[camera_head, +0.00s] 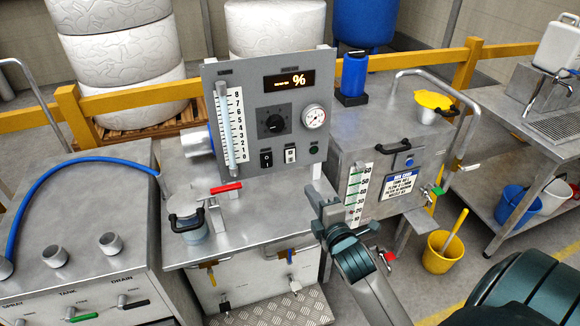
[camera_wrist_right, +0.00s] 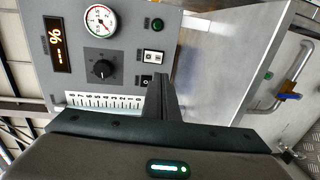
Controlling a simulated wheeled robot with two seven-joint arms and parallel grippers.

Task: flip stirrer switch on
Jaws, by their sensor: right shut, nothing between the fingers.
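The grey control panel (camera_head: 212,85) stands upright on the steel bench, with a black rocker switch (camera_head: 266,158) and a white-plated switch (camera_head: 291,155) along its lower edge. Their labels are too small to read, so I cannot tell which is the stirrer's, nor their positions. My right gripper (camera_head: 318,205) is shut and empty, in front of the panel's lower right, below and right of the switches. In the right wrist view its fingers (camera_wrist_right: 160,95) partly cover the black switch (camera_wrist_right: 147,81); the white switch (camera_wrist_right: 153,57) shows clear. Contact cannot be told. My left gripper is out of view.
The panel also bears a knob (camera_head: 273,123), a round gauge (camera_head: 313,117), a green lamp (camera_head: 314,149) and a lit display (camera_head: 290,80). A red-handled valve (camera_head: 226,188) and a lidded pot (camera_head: 187,215) stand left. A steel tank (camera_head: 350,140) stands right.

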